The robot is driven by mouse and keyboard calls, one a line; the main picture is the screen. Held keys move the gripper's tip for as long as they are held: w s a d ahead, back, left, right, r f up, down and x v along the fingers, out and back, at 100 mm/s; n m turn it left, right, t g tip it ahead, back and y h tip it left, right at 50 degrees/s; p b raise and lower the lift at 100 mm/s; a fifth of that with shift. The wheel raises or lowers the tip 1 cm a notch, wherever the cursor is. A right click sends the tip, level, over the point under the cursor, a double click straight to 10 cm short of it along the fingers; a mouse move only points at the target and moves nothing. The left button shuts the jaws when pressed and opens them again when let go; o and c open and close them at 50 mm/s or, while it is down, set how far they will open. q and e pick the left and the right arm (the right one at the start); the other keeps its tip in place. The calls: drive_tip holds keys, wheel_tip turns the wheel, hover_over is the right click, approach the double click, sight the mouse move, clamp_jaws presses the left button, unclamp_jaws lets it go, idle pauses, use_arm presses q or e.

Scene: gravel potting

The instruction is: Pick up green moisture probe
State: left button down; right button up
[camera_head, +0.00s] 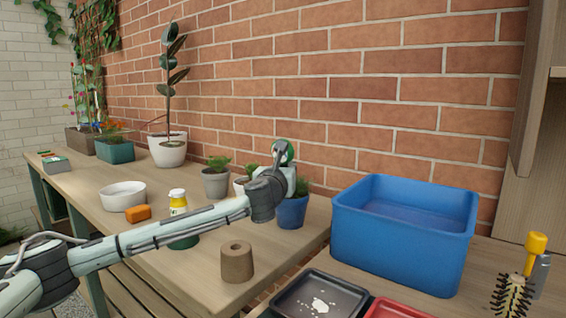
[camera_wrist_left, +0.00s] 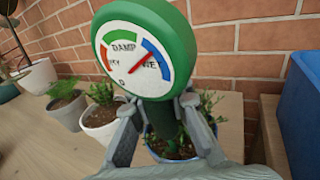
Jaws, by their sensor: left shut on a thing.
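The green moisture probe (camera_wrist_left: 178,22) has a round white dial reading dry, damp and wet, with a red needle. In the left wrist view it stands in front of a blue pot with a small leafy plant (camera_wrist_left: 205,105). My left gripper (camera_wrist_left: 160,108) is shut on the probe just below its dial, one finger on each side. In the head view the probe's green head (camera_head: 283,150) shows above my left gripper (camera_head: 279,160), over the blue pot (camera_head: 291,213). The probe's lower end is hidden, so I cannot tell if it touches the soil. My right gripper is not in view.
Grey (camera_head: 215,184) and white (camera_wrist_left: 98,125) potted plants stand left of the blue pot. A blue crate (camera_head: 395,250) stands to the right, near a dark tray (camera_head: 345,292).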

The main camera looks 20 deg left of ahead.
use_arm(q)
drive_tip(key=shift+r, duration=0.5)
wheel_tip(320, 180, up, 7)
drive_tip(key=p, duration=0.1)
drive_tip(key=s+d+b, duration=0.1)
drive_tip(key=s+d, duration=0.1)
drive_tip(key=s, duration=1.5)
drive_tip(key=r+p, duration=0.2)
drive_tip(key=s+r+p, duration=0.1)
drive_tip(key=r+p, duration=0.1)
drive_tip(key=p, duration=0.1)
drive_tip(key=shift+a+r, duration=0.15)
drive_tip(key=shift+r, duration=0.1)
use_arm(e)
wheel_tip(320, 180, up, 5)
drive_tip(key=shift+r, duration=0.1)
